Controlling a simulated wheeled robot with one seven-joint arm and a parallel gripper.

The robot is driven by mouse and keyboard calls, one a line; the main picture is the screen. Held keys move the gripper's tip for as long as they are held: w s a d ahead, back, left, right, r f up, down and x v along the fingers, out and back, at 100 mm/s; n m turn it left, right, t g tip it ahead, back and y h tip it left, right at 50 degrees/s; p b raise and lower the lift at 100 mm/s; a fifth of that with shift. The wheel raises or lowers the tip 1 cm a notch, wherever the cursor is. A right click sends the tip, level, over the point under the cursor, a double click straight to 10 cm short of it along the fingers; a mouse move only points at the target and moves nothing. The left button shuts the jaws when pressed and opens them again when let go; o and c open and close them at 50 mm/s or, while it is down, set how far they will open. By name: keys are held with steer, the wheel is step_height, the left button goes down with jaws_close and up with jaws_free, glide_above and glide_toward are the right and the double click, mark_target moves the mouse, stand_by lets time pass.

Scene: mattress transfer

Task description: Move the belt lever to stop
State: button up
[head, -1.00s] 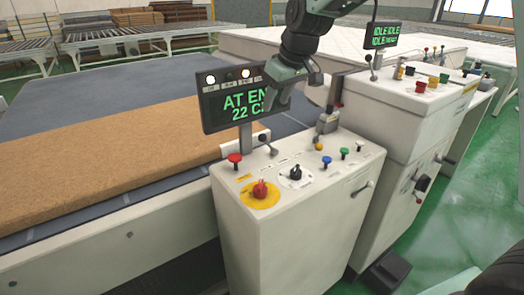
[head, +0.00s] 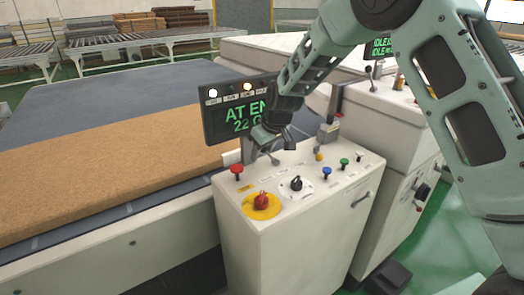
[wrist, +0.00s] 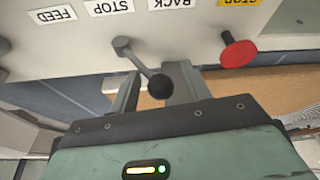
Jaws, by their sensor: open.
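The belt lever (wrist: 141,66) is a short metal rod with a black ball knob (wrist: 160,87). Its pivot sits by the STOP label (wrist: 109,7), and in the wrist view the knob leans toward the BACK label (wrist: 170,3), away from the FEED label (wrist: 52,14). My gripper (wrist: 152,88) is open, one finger showing on each side of the knob; contact is not visible. In the head view my gripper (head: 271,140) is low over the back of the console (head: 290,240), and the lever (head: 274,159) is partly hidden by it.
A red mushroom button (wrist: 238,50) stands near the lever. A red rotary switch (head: 262,201), a black knob (head: 296,184) and coloured buttons occupy the console top. The display (head: 222,108) stands just behind my gripper. A brown slab (head: 110,175) lies on the belt at left.

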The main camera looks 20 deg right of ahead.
steer(key=shift+w+a+f, duration=0.1)
steer(key=shift+w+f, duration=0.05)
steer(key=shift+f, duration=0.35)
steer(key=c, duration=0.9)
jaws_close()
steer(key=shift+f, duration=0.1)
